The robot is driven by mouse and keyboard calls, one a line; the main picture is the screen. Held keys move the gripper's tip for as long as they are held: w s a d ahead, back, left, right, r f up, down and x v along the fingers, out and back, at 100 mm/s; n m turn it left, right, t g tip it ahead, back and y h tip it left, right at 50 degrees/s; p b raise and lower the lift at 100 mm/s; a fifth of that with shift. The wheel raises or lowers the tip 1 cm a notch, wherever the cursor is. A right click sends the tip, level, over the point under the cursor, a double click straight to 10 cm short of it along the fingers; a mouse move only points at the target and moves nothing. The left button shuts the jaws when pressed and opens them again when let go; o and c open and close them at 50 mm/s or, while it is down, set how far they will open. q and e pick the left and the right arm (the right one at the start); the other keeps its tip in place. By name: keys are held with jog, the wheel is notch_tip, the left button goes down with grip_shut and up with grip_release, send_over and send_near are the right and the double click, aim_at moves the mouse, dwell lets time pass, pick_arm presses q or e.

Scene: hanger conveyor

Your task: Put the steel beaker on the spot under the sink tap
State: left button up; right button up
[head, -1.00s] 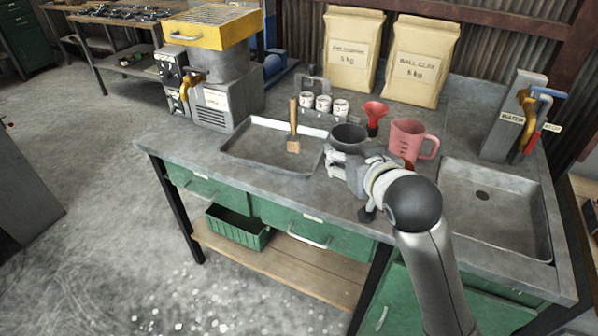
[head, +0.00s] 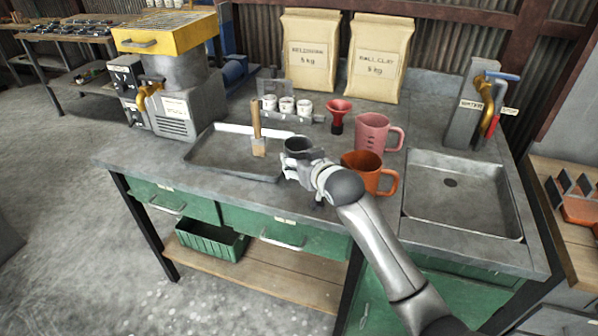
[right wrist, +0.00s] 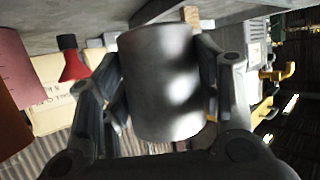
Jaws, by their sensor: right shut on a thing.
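The steel beaker (head: 299,145) is a dark grey metal cup above the right end of the grey tray. My right gripper (head: 300,162) is shut on it. In the right wrist view the beaker (right wrist: 163,82) sits between the two fingers and its side fills the middle. The sink (head: 462,195) is a grey basin at the right of the bench, with a dark drain in it. The tap (head: 487,108), a brass spout with a blue lever on a grey post, stands behind the sink. The marked spot cannot be made out. My left gripper is not in view.
An orange mug (head: 366,174) and a pink measuring jug (head: 374,133) stand between the beaker and the sink. A red funnel (head: 338,112) is behind the beaker. The tray (head: 215,160) holds a wooden-handled brush (head: 257,128).

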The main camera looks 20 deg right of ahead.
jog(key=w+f, duration=0.2)
jog(key=f, duration=0.1)
jog(key=shift+w+d, duration=0.15)
jog(key=shift+w, duration=0.2)
jog(key=shift+f, duration=1.6)
